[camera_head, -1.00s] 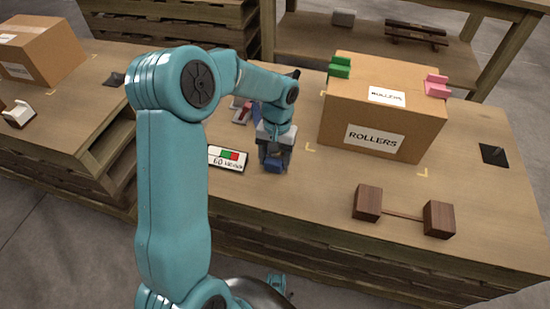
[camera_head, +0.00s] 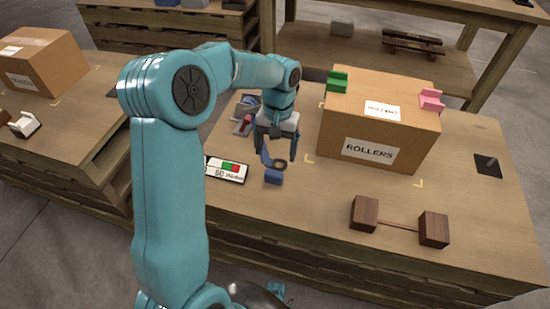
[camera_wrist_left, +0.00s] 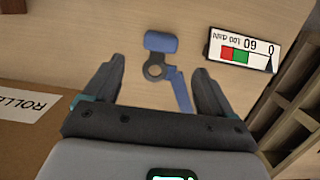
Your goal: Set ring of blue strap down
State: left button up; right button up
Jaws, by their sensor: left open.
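The blue strap (camera_head: 266,158) lies on the wooden table top, with a blue block-like end (camera_head: 273,177) toward the front. Its dark ring (camera_head: 280,164) sits between this end and the strap's thin part, and looks flat on the table. In the left wrist view, the ring (camera_wrist_left: 154,71) and the strap (camera_wrist_left: 181,92) lie between the spread fingers, apart from both. My left gripper (camera_head: 276,156) is open and empty, just above and behind the ring. My right gripper is not in view.
A gauge card (camera_head: 226,170) lies left of the strap. Wooden blocks joined by a bar (camera_head: 398,223) stand front right.

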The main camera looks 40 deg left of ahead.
pick_arm(q)
jog(key=r, duration=0.4)
jog(key=shift+w+a+p, duration=0.15)
jog(key=shift+w+p, duration=0.15)
jog(key=shift+p, duration=0.1)
jog(key=shift+s+f, duration=0.1)
